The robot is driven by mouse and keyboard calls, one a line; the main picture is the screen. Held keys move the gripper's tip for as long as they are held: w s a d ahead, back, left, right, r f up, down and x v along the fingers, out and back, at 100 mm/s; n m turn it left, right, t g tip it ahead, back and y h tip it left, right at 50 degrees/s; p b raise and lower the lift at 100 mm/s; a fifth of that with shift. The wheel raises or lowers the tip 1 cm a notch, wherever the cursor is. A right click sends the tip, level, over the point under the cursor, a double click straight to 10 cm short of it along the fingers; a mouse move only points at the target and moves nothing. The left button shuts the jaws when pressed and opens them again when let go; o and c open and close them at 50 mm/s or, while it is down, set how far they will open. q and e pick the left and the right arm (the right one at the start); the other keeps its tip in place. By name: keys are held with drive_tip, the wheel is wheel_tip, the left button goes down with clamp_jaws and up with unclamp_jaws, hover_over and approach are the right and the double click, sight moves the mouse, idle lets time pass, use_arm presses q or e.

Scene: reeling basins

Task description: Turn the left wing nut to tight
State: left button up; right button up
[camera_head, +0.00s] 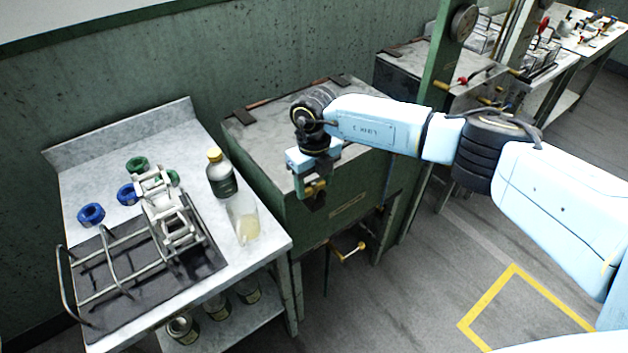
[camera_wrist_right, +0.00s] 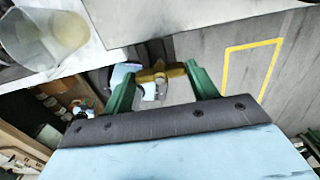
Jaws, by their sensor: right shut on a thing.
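The left wing nut is a small brass piece (camera_wrist_right: 160,73) between the green fingers of my right gripper (camera_wrist_right: 158,82) in the right wrist view. Its two wings reach across to the fingers on both sides, and the gripper is shut on it. In the head view my right gripper (camera_head: 313,190) points down at the near upper edge of the green basin cabinet (camera_head: 345,195). A little brass shows there, but the fingers hide most of the nut. How far the nut is turned cannot be told. My left gripper is not in view.
A metal table (camera_head: 80,185) at left holds a wire rack (camera_head: 110,265), a dark bottle (camera_head: 220,175), a clear beaker (camera_head: 243,220) and blue and green rings. A brass tap (camera_head: 348,250) sticks out low on the cabinet. The floor at right is clear around a yellow outline.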

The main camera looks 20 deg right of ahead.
sight(314, 184)
idle(0.4)
drive_tip(key=o, duration=1)
drive_tip(key=shift+r, duration=0.1)
wheel_tip(314, 184, up, 13)
drive_tip(key=shift+r+b, duration=0.15)
drive_tip(key=shift+b, duration=0.3)
